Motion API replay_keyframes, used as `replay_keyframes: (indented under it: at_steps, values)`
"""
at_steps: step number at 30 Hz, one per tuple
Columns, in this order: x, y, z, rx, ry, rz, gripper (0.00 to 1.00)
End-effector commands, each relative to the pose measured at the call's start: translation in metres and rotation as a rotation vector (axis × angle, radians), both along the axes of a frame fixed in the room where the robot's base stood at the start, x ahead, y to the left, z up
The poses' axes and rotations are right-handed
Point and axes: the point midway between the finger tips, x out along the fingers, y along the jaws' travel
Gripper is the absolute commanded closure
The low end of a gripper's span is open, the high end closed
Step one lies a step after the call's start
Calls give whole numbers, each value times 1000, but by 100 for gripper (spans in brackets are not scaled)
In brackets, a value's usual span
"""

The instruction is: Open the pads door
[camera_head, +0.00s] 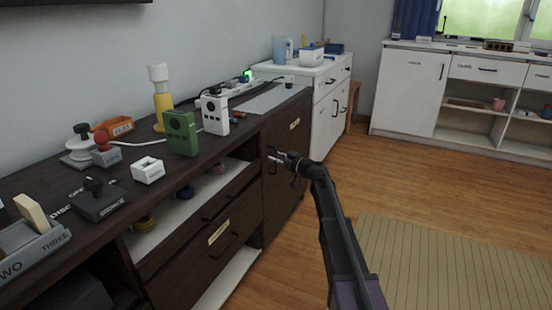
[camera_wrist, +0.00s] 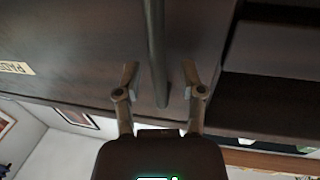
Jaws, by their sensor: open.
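The pads door (camera_head: 285,190) is the dark brown cabinet door at the right end of the long dark sideboard, and it looks closed. Its pale label (camera_head: 295,124) is near the top; in the wrist view the label (camera_wrist: 17,68) reads PADS. My gripper (camera_head: 274,157) is in front of the door's left part. In the wrist view my gripper (camera_wrist: 160,75) is open, with one finger on each side of the dark bar handle (camera_wrist: 155,40). I cannot tell whether either finger touches the handle. In the head view my gripper largely hides the handle.
Left of the door are drawers (camera_head: 218,233) and an open shelf. The sideboard top (camera_head: 240,143) carries several small objects, including a green box (camera_head: 180,133). A white cabinet (camera_head: 328,112) stands just beyond the door. The wooden floor (camera_head: 345,180) before the door is clear, with a mat (camera_head: 430,265) at the right.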

Motion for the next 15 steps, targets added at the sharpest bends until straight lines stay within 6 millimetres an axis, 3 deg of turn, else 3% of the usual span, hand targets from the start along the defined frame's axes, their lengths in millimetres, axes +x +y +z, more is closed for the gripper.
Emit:
replay_keyframes:
  at_steps: [4,9,15]
  values:
    - [0,0,0,0,0,0,49]
    - [0,0,0,0,0,0,99]
    - [0,0,0,0,0,1,100]
